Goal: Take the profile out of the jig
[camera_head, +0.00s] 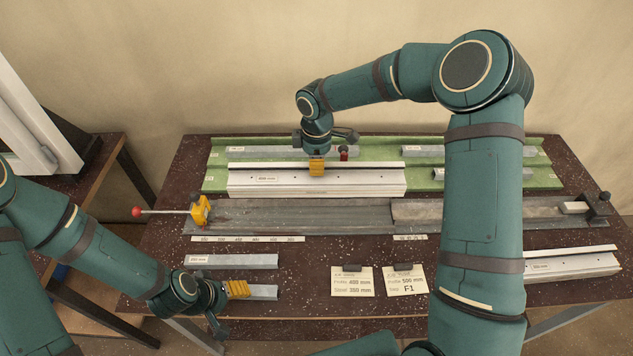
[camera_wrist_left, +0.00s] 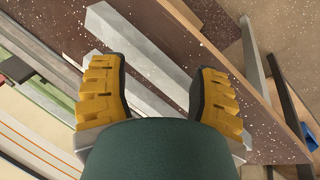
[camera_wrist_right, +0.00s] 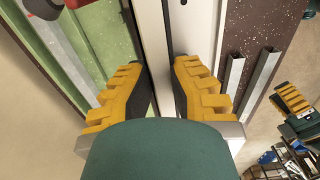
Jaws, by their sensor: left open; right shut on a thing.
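The white profile (camera_head: 300,182) lies lengthwise over the front part of the green rack, behind the jig. My right gripper (camera_head: 316,167) is shut on it from above near its middle; the right wrist view also shows the profile (camera_wrist_right: 155,50) between the fingers. I cannot tell whether it rests on the rack. The jig (camera_head: 330,229) is a long grey channel with no white profile in it. Its yellow clamp (camera_head: 201,210) is at the left end, with the red-knobbed lever pointing left. My left gripper (camera_head: 237,289) is open at the front grey bar (camera_head: 264,293).
The green rack (camera_head: 215,159) holds several grey bars. Another grey bar (camera_head: 235,261) lies in front of the jig. Two cards (camera_head: 352,282) lie at the front middle. Another white profile (camera_head: 570,264) lies at the front right. A dark stop (camera_head: 597,208) stands at the jig's right end.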

